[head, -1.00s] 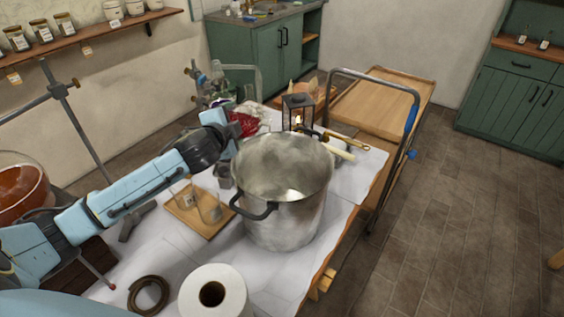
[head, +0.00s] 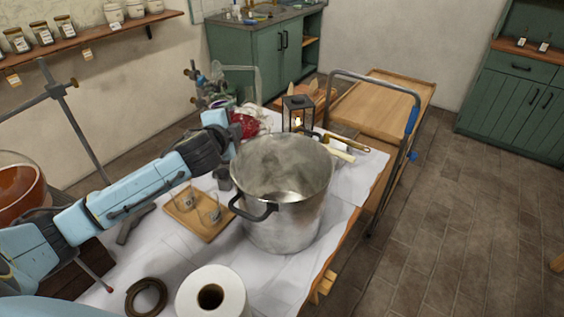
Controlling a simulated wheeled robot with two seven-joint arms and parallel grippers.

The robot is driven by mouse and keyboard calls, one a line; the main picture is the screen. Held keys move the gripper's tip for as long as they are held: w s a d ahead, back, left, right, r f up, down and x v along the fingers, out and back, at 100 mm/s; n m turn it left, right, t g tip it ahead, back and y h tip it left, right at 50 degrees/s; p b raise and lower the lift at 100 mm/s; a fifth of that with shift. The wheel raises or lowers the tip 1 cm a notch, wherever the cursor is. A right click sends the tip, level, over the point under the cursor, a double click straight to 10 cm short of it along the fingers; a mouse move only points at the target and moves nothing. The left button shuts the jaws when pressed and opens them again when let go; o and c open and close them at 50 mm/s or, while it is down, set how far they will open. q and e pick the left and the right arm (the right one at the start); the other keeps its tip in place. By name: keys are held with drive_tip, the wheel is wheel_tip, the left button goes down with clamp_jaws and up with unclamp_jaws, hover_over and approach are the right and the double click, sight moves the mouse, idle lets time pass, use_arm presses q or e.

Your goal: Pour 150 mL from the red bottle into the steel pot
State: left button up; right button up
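The steel pot (head: 283,222) stands upright on the white-covered table. It is open at the top, with a dark handle on its near left side. A red, glassy thing (head: 246,126), probably the red bottle, shows just behind the pot's far left rim, partly hidden by my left wrist. My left arm comes in from the left and ends beside the pot's left rim, next to the red thing. The fingers of my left gripper are not clearly visible, so I cannot tell whether they hold it. My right gripper is out of view.
A wooden board (head: 183,222) with small glass vessels lies left of the pot. A paper roll (head: 232,294) and a dark ring (head: 147,297) lie in front. A lantern (head: 298,113) and wooden-handled tools (head: 340,153) are behind. A wooden cart (head: 372,100) stands beyond.

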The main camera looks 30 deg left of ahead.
use_arm(q)
drive_tip(key=shift+d+r+m, duration=0.25)
drive_tip(key=shift+d+m, duration=0.25)
drive_tip(key=shift+d, duration=0.1)
idle(0.6)
drive_tip(key=shift+m+t+y+p, duration=0.3)
drive_tip(key=shift+m+y+p, duration=0.2)
drive_tip(key=shift+m, duration=0.2)
idle(2.9)
